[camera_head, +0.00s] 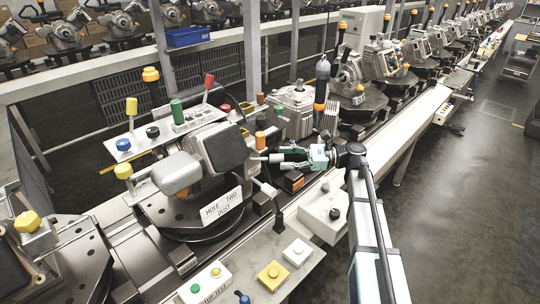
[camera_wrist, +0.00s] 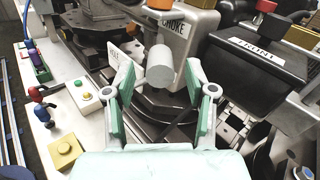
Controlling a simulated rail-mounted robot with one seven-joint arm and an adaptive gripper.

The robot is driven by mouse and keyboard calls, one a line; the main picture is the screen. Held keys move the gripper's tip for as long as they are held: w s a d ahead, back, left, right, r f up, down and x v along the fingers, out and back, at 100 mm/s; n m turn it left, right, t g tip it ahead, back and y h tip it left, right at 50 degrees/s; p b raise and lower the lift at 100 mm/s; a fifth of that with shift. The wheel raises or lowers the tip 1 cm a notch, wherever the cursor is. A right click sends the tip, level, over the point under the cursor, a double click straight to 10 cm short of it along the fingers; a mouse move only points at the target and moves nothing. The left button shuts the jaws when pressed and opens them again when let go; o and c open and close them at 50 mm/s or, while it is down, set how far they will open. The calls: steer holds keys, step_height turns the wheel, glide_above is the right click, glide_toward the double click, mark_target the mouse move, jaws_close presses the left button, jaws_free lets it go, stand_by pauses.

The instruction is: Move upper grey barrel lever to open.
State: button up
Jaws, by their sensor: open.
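A short grey barrel (camera_wrist: 160,68), the lever's end, stands out from the fixture in the wrist view, with its round face towards me. My gripper (camera_wrist: 160,82) is open, with one pale green finger on each side of the barrel. A gap appears between the fingers and the barrel, and I cannot tell whether either finger touches it. In the head view my gripper (camera_head: 277,157) reaches left to the right side of the fixture (camera_head: 228,150).
A white block labelled CHOKE (camera_wrist: 178,28) is just behind the barrel, and a black box (camera_wrist: 256,68) is to its right. A button box (camera_wrist: 87,98) and a yellow button block (camera_wrist: 65,150) are at left. The floor aisle (camera_head: 460,200) is clear.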

mark_target(270, 158)
steer(key=shift+s+a+p, duration=0.15)
steer(key=shift+a+p, duration=0.1)
steer(key=shift+a, duration=1.1)
steer(key=shift+s+a+p, duration=0.1)
steer(key=shift+a+p, duration=0.15)
steer(key=shift+a, duration=1.1)
jaws_close()
